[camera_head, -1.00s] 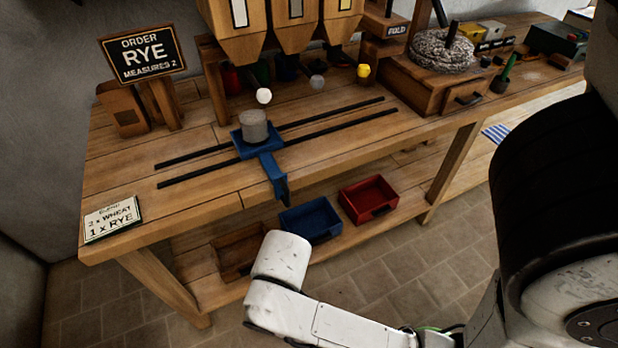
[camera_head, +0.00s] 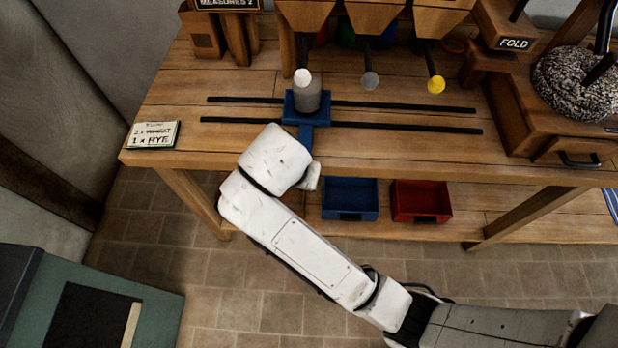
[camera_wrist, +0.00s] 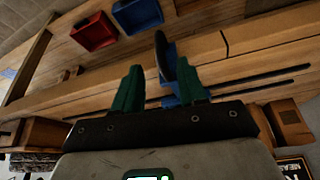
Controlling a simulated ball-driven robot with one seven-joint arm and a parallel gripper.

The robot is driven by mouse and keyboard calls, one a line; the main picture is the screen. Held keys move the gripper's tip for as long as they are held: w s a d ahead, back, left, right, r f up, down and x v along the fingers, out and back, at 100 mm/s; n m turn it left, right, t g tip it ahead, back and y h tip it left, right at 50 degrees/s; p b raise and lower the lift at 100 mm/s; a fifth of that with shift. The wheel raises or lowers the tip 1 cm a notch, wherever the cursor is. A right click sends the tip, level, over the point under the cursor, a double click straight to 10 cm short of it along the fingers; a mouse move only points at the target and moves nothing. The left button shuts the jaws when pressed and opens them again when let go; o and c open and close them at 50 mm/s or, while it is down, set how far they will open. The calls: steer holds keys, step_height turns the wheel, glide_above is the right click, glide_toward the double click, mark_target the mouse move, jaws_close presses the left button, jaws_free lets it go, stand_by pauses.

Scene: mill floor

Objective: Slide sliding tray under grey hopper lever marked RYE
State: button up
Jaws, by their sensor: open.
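The blue sliding tray (camera_head: 291,108) sits on two dark rails with a grey cup (camera_head: 307,92) on it. It stands at the white-knobbed lever (camera_head: 302,77), left of the grey lever (camera_head: 370,80) and yellow lever (camera_head: 436,84). The tray's blue handle (camera_head: 306,133) points toward the front edge, its lower end hidden by my arm. In the wrist view my gripper (camera_wrist: 160,76) is open, its green fingers apart. No RYE mark on a lever is legible.
A blue bin (camera_head: 350,199) and a red bin (camera_head: 421,201) sit on the lower shelf. The card (camera_head: 152,134) on the bench reads 2 x WHEAT, 1 x RYE. The rails (camera_head: 400,127) are clear right of the tray. A wooden drawer box (camera_head: 520,110) stands at right.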

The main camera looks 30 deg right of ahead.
steer(key=x, duration=0.7)
steer(key=shift+w+f, duration=0.1)
steer(key=shift+f, duration=0.15)
jaws_close()
stand_by(0.3)
